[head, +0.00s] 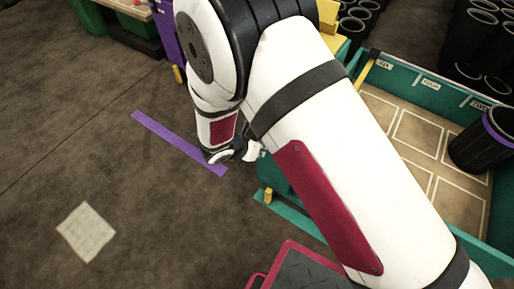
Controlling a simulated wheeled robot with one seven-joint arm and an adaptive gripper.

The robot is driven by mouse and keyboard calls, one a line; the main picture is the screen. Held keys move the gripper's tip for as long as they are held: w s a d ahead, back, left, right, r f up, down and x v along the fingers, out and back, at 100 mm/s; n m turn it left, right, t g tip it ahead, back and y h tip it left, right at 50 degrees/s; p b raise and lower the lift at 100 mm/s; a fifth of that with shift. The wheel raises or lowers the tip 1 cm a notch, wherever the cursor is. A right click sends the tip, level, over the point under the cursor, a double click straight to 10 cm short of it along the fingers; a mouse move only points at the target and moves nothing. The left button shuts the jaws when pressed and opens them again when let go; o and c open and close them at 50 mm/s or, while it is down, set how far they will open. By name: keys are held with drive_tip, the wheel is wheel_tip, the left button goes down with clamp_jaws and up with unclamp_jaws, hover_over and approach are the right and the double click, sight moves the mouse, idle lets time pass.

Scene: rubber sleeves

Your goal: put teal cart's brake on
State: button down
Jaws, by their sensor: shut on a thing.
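The teal cart (412,82) is at the right, a shallow tray with teal walls, a tan floor marked in white rectangles and small white labels on its far wall. A small yellow peg (268,195) shows low at its near left corner; I cannot tell whether it is the brake. My gripper (254,151) is small in view at the cart's left side, above and left of that peg. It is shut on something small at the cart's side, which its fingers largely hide. My white arm covers much of the cart's left side.
A black sleeve with a purple band (485,138) stands in the cart's tray. More black sleeves (485,50) are behind. A purple cart (168,32) is at the top. A purple floor strip (180,142) and a pale square (86,231) lie on open brown floor at left.

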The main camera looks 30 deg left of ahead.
drive_tip(key=shift+w+a+r+g+p, duration=0.15)
drive_tip(key=shift+a+r+g+p, duration=0.25)
drive_tip(key=shift+r+g+p, duration=0.3)
drive_tip(key=shift+w+d, duration=0.1)
drive_tip(key=shift+w, duration=0.05)
drive_tip(key=c, duration=1.6)
unclamp_jaws()
drive_tip(key=shift+d+r, duration=0.1)
drive_tip(key=shift+s+d, duration=0.1)
drive_tip(key=shift+s, duration=0.1)
drive_tip(key=v, duration=1.1)
drive_tip(key=shift+s+r, duration=0.2)
drive_tip(key=shift+r, duration=0.1)
